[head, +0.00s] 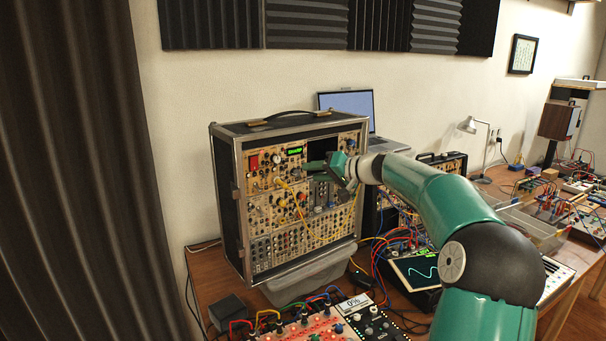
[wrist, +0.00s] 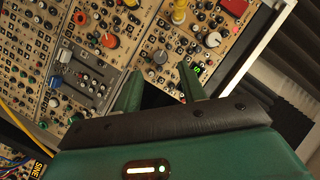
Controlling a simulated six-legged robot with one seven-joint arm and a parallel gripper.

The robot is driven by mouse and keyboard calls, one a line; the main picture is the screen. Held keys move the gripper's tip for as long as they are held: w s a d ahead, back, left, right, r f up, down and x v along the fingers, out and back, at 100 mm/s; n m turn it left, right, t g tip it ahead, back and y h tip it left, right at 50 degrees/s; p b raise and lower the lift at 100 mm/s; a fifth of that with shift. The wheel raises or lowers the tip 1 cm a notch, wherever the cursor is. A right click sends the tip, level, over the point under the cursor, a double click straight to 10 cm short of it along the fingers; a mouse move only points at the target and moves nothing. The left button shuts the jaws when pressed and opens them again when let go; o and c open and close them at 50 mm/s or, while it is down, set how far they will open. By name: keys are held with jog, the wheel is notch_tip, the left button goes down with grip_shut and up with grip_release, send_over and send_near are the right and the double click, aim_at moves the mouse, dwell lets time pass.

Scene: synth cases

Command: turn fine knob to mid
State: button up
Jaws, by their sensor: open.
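The synth case (head: 232,200) stands upright on the table, its cream panels full of small knobs and jacks. My gripper (head: 312,167) is in front of the upper right part of the panel. In the wrist view its two green fingers (wrist: 160,76) are apart with nothing held between them. A grey knob (wrist: 160,57) lies just beyond the gap between the fingertips; I cannot tell whether they touch the panel. The knob labels are too small to read, so I cannot tell which is the fine knob. A green display (head: 295,151) is lit to the left of my gripper.
Yellow patch cables (head: 292,197) hang across the case front. A laptop (head: 352,106) stands behind the case. A scope with a cyan trace (head: 422,272) and a red panel with cables (head: 300,327) are in front. In the wrist view an orange knob (wrist: 110,40) sticks out.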

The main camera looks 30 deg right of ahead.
aim_at(298, 173)
jog(key=x, duration=0.5)
grip_shut()
jog(key=shift+m, duration=0.3)
